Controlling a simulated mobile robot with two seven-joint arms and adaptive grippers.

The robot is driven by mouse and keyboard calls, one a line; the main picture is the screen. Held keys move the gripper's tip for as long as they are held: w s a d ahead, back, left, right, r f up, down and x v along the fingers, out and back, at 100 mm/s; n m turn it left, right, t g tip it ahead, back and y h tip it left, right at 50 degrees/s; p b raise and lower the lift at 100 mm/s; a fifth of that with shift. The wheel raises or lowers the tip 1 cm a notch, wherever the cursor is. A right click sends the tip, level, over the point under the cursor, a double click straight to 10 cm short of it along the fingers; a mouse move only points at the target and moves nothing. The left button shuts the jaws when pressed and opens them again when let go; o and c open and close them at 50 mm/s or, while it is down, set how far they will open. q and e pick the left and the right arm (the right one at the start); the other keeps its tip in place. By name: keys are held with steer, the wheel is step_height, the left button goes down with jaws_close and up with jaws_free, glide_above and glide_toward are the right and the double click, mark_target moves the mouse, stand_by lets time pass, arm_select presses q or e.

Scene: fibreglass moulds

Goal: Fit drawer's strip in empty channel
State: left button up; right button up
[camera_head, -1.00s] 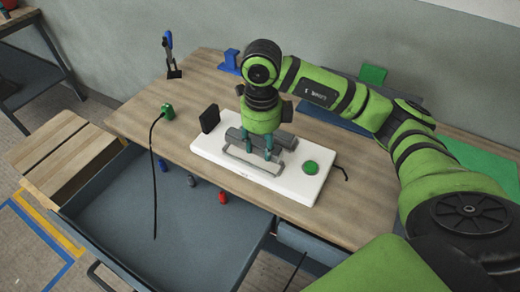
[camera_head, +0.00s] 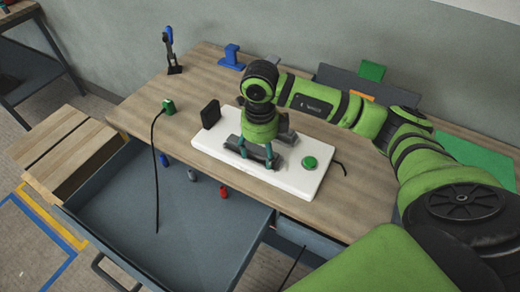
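A white base plate (camera_head: 300,184) lies on the wooden table, with a grey mould part (camera_head: 282,157) on it. My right gripper (camera_head: 256,153) points down over the plate. Its two teal fingertips stand apart, one on each side of the grey part's middle. The gripper hides much of this part, so I cannot tell whether the fingers touch it or where an empty channel lies. An open grey drawer (camera_head: 200,235) in front of the table holds small blue and red items. I cannot make out a separate strip in it. My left gripper is not in view.
A green button (camera_head: 309,163) sits on the plate's right end. A black block (camera_head: 210,114) stands at its left. A black cable (camera_head: 156,190) runs from a green plug (camera_head: 169,106) down over the drawer. The table's left part is mostly free.

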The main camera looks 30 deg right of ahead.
mark_target(260, 153)
steer(key=shift+r, duration=0.15)
step_height(260, 153, up, 12)
steer(key=b, duration=0.2)
stand_by(0.8)
